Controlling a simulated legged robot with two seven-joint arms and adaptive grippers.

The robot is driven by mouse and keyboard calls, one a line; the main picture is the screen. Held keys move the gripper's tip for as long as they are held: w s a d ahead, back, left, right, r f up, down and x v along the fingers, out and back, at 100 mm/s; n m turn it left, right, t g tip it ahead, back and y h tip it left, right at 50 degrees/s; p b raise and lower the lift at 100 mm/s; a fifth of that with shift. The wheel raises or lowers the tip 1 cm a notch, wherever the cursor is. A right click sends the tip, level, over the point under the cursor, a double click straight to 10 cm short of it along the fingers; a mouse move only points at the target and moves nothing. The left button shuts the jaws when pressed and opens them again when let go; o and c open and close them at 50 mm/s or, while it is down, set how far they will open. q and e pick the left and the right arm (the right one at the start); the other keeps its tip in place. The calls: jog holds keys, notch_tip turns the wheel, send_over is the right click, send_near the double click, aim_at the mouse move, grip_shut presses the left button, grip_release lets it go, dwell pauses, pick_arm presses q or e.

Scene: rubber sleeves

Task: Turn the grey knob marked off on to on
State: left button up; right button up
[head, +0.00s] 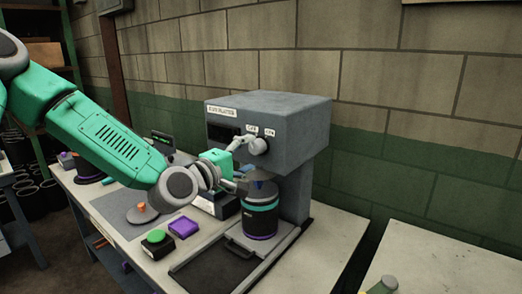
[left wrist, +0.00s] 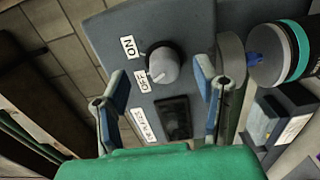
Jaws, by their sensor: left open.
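The grey knob (head: 258,146) is on the front of a grey machine (head: 300,135), below an OFF label (head: 251,129) and an ON label (head: 270,132). The knob (left wrist: 163,66) also shows in the left wrist view, beside the OFF label (left wrist: 140,81) and near the ON label (left wrist: 129,48). I cannot tell for sure which label it points to. My left gripper (head: 244,161) is in front of the machine near the knob. In the left wrist view its open fingers (left wrist: 160,72) lie on either side of the knob, with gaps; contact is not visible. My right gripper is not in view.
A dark canister with teal and purple bands (head: 260,209) stands under the machine's head, close to my left gripper. A green button (head: 156,237) and a purple block (head: 184,227) sit on the bench. A grey mat (head: 110,207) lies further left. Brick wall rises behind.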

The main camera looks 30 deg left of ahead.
aim_at(253, 149)
pick_arm(q)
jog(key=w, duration=0.1)
jog(key=w+a, duration=0.1)
jog(key=w, duration=0.1)
jog(key=w+a, duration=0.1)
jog(key=shift+w+a+f, duration=0.1)
jog(key=shift+w+f, duration=0.2)
jog(key=shift+w, duration=0.1)
jog(key=shift+w+a+f, duration=0.1)
jog(key=shift+w+a, duration=0.05)
jog(key=shift+a, duration=0.05)
jog(key=shift+w, duration=0.1)
jog(key=shift+d+r, duration=0.2)
jog(key=shift+d, duration=0.45)
jog(key=shift+d+r, duration=0.1)
jog(key=shift+d, duration=0.25)
jog(key=c, duration=0.5)
jog(key=shift+d, duration=0.2)
jog(key=c, duration=0.6)
jog(key=shift+a, duration=0.15)
jog(key=shift+c, duration=0.2)
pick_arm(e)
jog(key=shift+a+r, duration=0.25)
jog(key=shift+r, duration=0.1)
